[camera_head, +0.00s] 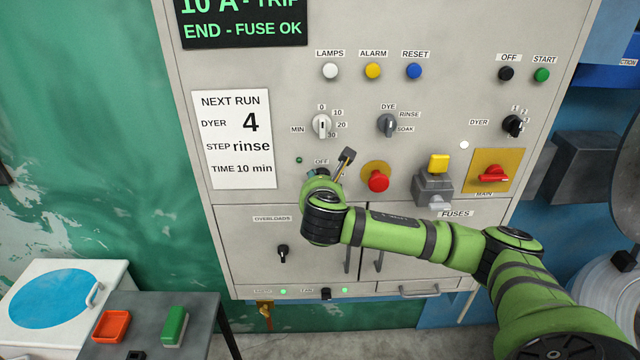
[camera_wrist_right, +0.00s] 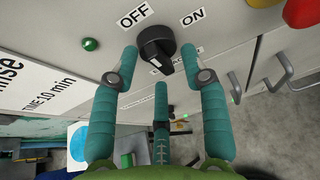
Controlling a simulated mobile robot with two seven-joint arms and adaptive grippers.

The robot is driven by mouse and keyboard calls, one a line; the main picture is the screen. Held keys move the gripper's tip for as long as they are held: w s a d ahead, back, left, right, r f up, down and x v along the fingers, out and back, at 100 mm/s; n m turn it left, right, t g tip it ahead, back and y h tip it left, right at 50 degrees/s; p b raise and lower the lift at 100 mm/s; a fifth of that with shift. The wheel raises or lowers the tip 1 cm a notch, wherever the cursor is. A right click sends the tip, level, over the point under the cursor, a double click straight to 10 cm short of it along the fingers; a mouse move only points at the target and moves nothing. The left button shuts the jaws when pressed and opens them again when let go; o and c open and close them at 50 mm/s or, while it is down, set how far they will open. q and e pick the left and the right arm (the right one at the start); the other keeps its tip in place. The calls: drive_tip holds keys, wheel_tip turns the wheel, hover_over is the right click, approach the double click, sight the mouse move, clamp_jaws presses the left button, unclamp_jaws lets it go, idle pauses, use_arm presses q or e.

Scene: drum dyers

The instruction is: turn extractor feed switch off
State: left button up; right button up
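A black rotary switch (camera_wrist_right: 157,48) sits on the grey panel in the right wrist view, with OFF at its upper left and ON at its upper right. Its ridge slants toward the lower right; a label below it is partly hidden and unreadable. My right gripper (camera_wrist_right: 159,56) is open, with two teal fingers on either side of the switch and a third below. I cannot tell whether they touch it. In the head view my right gripper (camera_head: 326,174) hides most of this switch, and the OFF label shows above. My left gripper is not in view.
A red mushroom button (camera_head: 378,181) is just right of my right gripper. Selector knobs (camera_head: 321,125) sit above. Below are an overloads knob (camera_head: 282,252) and door handles (camera_head: 379,260). A grey fuse box (camera_head: 433,188) stands out behind my arm. A side table (camera_head: 150,307) stands lower left.

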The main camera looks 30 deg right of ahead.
drive_tip(key=shift+w+d+r, duration=0.1)
drive_tip(key=v, duration=1.2)
idle(0.4)
